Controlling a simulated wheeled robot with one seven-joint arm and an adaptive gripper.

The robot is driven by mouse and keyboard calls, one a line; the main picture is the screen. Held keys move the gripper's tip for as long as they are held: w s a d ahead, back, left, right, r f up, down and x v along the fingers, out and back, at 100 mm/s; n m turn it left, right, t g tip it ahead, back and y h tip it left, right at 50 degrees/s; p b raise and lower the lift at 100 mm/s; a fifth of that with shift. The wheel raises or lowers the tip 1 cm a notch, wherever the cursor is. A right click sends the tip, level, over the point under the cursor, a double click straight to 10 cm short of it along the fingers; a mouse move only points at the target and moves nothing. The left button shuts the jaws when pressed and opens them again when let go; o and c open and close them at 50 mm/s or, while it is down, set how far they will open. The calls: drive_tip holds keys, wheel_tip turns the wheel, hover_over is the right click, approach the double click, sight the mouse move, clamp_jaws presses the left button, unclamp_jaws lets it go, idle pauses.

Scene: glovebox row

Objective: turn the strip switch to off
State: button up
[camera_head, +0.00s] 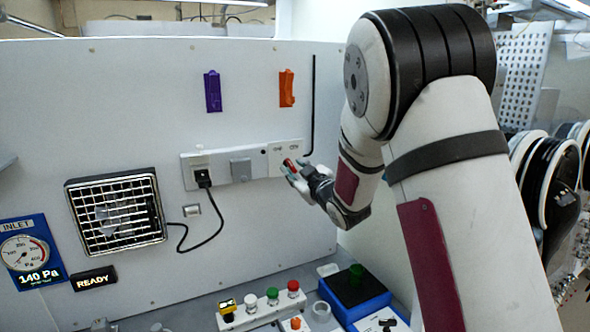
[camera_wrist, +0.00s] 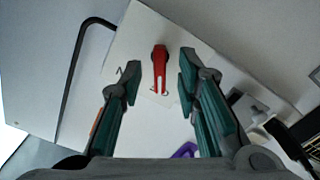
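A white power strip (camera_head: 220,168) is fixed to the white wall panel. At its right end, a red switch (camera_head: 291,163) shows partly behind my gripper (camera_head: 296,172). In the wrist view the red switch (camera_wrist: 159,64) stands on the white strip face (camera_wrist: 190,38), with small marks on the face near it. My gripper (camera_wrist: 160,73) is open, with one finger on each side of the switch. Gaps show between the switch and both fingertips in that view. The depth of the fingertips relative to the switch is hard to tell.
A black plug and cord (camera_head: 204,180) sit at the strip's left. A purple holder (camera_head: 212,91), an orange holder (camera_head: 286,88) and a black hooked rod (camera_head: 312,105) are on the wall above. Below stand a button box (camera_head: 258,312) and a blue box (camera_head: 362,306).

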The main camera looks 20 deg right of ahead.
drive_tip(key=shift+w, duration=0.3)
clamp_jaws()
drive_tip(key=shift+m, duration=2.8)
